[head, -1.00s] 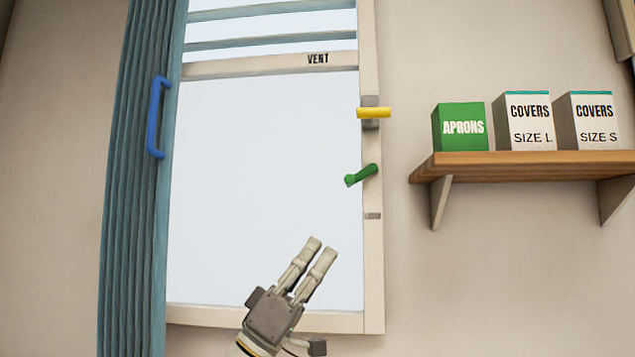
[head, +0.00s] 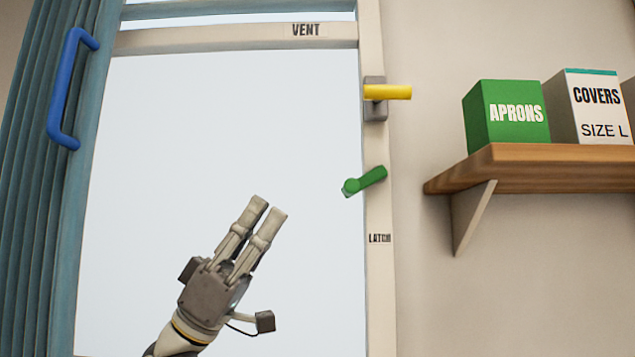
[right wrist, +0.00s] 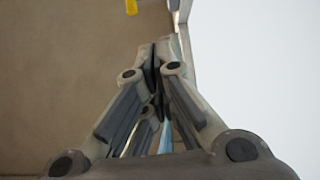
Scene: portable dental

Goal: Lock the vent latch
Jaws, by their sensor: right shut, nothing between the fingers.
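The vent latch is a green lever (head: 365,181) on the right side of the window frame, above the small "LATCH" label (head: 380,238). It is tilted, with its round left end lower and its right end higher over the frame post. The vent window (head: 310,280) has a "VENT" label (head: 306,30) on its top rail. My right gripper (head: 268,206) is shut and empty in front of the pane, below and left of the green lever, apart from it. Its shut fingers also show in the right wrist view (right wrist: 160,52). My left gripper is not in view.
A yellow handle (head: 388,92) sits on the frame above the green lever. A blue handle (head: 68,90) is on the teal folding curtain (head: 30,200) at left. A wooden shelf (head: 540,167) at right holds a green "APRONS" box (head: 505,115) and a "COVERS" box (head: 592,105).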

